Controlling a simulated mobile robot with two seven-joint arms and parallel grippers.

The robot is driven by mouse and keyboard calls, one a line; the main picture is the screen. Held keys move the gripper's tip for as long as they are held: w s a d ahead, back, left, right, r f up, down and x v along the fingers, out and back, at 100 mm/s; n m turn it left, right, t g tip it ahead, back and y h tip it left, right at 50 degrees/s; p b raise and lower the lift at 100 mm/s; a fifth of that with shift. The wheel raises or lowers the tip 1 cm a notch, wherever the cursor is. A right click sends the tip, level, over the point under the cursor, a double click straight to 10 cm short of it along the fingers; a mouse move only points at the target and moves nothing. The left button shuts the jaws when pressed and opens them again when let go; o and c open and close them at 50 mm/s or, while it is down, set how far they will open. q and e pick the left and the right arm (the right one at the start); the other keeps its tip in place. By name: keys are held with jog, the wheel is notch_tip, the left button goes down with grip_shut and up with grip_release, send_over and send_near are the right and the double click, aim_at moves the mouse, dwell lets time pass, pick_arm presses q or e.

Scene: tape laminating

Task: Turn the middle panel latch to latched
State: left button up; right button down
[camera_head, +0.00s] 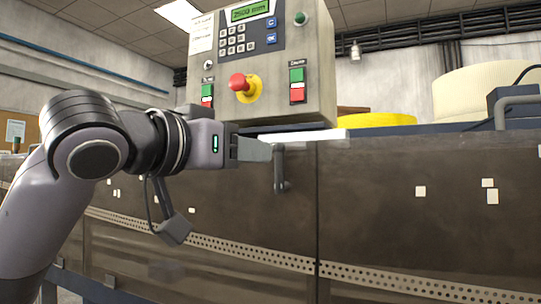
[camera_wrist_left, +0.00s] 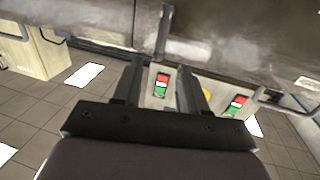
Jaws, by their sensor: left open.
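The middle panel latch (camera_head: 280,170) is a small grey handle on the dark panel (camera_head: 240,215), left of a vertical seam. It hangs straight down. My left gripper (camera_head: 266,150) points right, with its fingertips close to the latch's upper end. In the left wrist view the gripper (camera_wrist_left: 160,62) is open with nothing between its fingers. The latch (camera_wrist_left: 164,28) shows there just beyond the fingertips, roughly in line with the gap. Whether a finger touches it I cannot tell. My right gripper is in neither view.
A control box (camera_head: 262,70) with a red emergency knob (camera_head: 240,84) stands just above my gripper. A dark ledge (camera_head: 430,129) runs along the panel tops. A perforated strip (camera_head: 250,252) crosses lower down. The space before the right-hand panel (camera_head: 420,225) is clear.

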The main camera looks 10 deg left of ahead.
aim_at(276, 157)
pick_arm(q)
jog(key=p+x, duration=0.1)
jog(key=x, duration=0.5)
jog(key=shift+w+d+p, duration=0.15)
jog(key=shift+w+p, duration=0.15)
jog(key=shift+w, duration=0.05)
grip_shut()
